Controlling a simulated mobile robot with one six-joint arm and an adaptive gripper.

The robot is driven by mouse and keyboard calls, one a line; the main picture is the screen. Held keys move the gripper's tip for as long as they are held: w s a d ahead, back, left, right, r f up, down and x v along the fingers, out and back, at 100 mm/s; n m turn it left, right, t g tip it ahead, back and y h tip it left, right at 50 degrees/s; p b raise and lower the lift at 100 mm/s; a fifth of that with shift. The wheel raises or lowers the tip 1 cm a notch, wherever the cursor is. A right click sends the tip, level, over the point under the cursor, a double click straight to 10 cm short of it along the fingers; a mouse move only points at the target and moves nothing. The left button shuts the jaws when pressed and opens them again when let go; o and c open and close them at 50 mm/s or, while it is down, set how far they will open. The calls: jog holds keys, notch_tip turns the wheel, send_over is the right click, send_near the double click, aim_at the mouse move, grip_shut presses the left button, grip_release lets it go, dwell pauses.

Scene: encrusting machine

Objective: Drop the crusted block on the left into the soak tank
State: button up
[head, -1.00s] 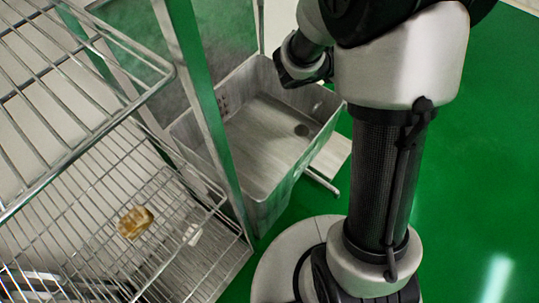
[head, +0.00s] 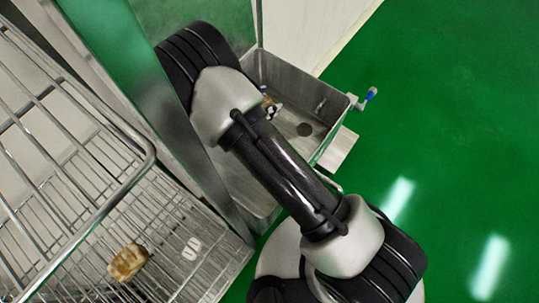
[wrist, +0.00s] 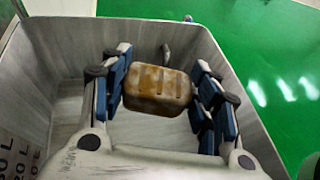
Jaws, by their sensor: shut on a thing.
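My gripper (wrist: 160,72) is shut on a brown-crusted, pale block (wrist: 158,92), held between the blue-padded fingers in the wrist view. The steel soak tank (wrist: 52,62) surrounds the block in that view; its walls show left, behind and right. How far the block is above the tank floor I cannot tell. In the head view the soak tank (head: 300,84) is at the centre, partly hidden by my arm. A bit of the gripper and the block shows over it beside my arm. Another crusted block (head: 127,262) lies on the wire rack at lower left.
The wire rack (head: 152,160) fills the left side, with a steel post (head: 125,60) between it and the tank. A small white piece (head: 191,248) lies on the rack's lower shelf. A blue-tipped handle (head: 370,95) sticks out at the tank's right corner. Green floor to the right is clear.

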notch_tip(320, 180, down, 6)
jog(key=b, duration=0.3)
jog(key=shift+r+b, duration=0.15)
jog(key=shift+b, duration=0.15)
jog(key=o, duration=1.2)
notch_tip(320, 180, up, 10)
jog(key=shift+d+r, duration=0.1)
